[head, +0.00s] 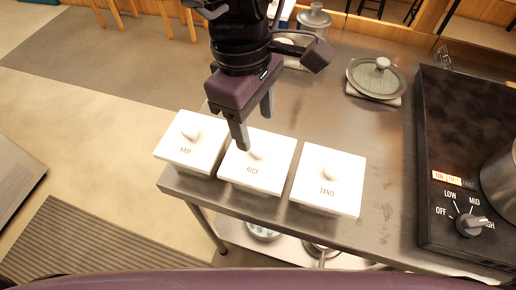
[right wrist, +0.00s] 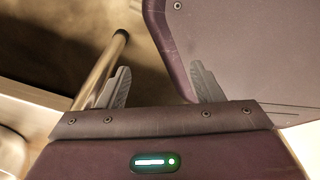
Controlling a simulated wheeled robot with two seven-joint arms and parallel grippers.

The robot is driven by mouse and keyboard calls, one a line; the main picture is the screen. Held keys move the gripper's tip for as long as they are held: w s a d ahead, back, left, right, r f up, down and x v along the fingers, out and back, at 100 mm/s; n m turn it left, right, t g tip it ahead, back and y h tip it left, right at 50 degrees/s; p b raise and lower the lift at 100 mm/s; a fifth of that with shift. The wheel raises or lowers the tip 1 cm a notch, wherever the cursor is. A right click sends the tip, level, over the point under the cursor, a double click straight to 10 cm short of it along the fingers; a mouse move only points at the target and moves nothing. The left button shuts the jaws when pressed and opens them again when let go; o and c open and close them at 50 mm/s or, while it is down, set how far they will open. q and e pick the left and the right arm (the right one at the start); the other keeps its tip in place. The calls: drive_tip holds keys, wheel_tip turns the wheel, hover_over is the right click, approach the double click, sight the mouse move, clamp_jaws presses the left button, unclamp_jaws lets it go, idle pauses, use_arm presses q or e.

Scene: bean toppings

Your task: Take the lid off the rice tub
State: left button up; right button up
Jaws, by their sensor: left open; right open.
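The rice tub (head: 252,180) is the middle of three white square tubs at the table's front edge. Its white lid (head: 277,154) is on, with a round knob (head: 258,152) on top, partly hidden by a finger. My left gripper (head: 254,127) is open, pointing down over the rear of the rice lid. One finger is close to the knob; I cannot tell whether it touches. My right gripper (right wrist: 158,88) is open and empty in the right wrist view, away from the tubs.
A yam tub (head: 180,152) stands left and a taro tub (head: 328,190) right, both lidded and close by. A black stove (head: 450,130) with a pot is at the right. A lidded dish (head: 365,78) sits at the back. Steel table (head: 385,150) is clear between taro and stove.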

sight(258, 146)
use_arm(q)
drive_tip(key=f, duration=0.6)
drive_tip(key=shift+w+d+f, duration=0.2)
drive_tip(key=shift+w+f, duration=0.05)
drive_tip(key=shift+f, duration=0.05)
drive_tip(key=c, duration=1.1)
drive_tip(key=shift+r, duration=0.15)
